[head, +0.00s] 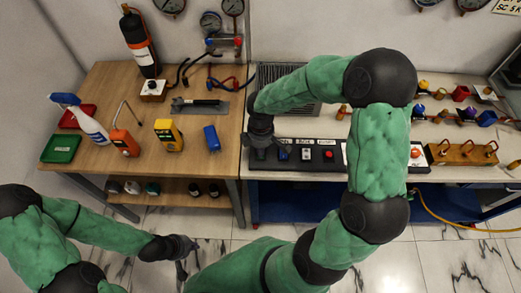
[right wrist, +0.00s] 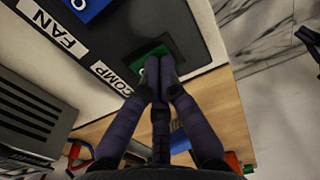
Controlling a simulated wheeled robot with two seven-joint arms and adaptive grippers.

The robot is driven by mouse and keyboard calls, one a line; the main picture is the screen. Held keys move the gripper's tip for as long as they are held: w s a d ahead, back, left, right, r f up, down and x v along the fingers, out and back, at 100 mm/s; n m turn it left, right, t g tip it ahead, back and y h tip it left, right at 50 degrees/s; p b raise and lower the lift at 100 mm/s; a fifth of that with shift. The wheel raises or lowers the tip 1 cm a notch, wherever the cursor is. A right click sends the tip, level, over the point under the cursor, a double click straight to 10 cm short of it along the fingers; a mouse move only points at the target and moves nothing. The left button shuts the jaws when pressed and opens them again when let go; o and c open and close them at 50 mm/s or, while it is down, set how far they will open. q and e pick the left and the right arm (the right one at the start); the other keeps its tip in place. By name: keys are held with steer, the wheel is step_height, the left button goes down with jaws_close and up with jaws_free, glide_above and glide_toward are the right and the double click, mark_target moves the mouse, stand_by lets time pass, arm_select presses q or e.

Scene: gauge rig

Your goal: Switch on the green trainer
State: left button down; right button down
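A dark switch panel (head: 316,164) runs along the front of the right bench. My right gripper (head: 262,152) is over its left end. In the right wrist view, a green switch (right wrist: 145,52) sits beside the label COMP (right wrist: 110,76). My right gripper (right wrist: 158,64) has its fingertips together over this switch and partly hides it; contact cannot be told. A blue switch (right wrist: 85,8) is beside the label FAN (right wrist: 60,34), and shows in the head view (head: 283,152). My left gripper (head: 188,248) hangs low over the floor, away from the panel; its fingers are unclear.
The wooden table (head: 118,84) at left holds a spray bottle (head: 88,120), a yellow meter (head: 168,135) and a blue device (head: 212,138). My right arm covers part of the right bench.

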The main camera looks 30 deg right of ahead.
steer(key=shift+s+a+f, duration=0.25)
steer(key=shift+s+f, duration=0.35)
steer(key=shift+f, duration=0.1)
steer(key=shift+w+d+r, duration=0.15)
steer(key=shift+w, duration=0.05)
steer(key=shift+w+d+r, duration=0.1)
steer(key=shift+w+d, duration=0.1)
steer(key=shift+w, duration=0.3)
steer(key=shift+w+d+r+p, duration=0.1)
steer(key=shift+w+r+p, duration=0.05)
steer(key=shift+r+p, duration=0.45)
step_height(320, 180, up, 5)
steer(key=p, duration=0.3)
steer(key=shift+p, duration=0.4)
step_height(320, 180, up, 9)
steer(key=p, duration=0.1)
steer(key=shift+f+p, duration=0.15)
steer(key=shift+p, duration=0.25)
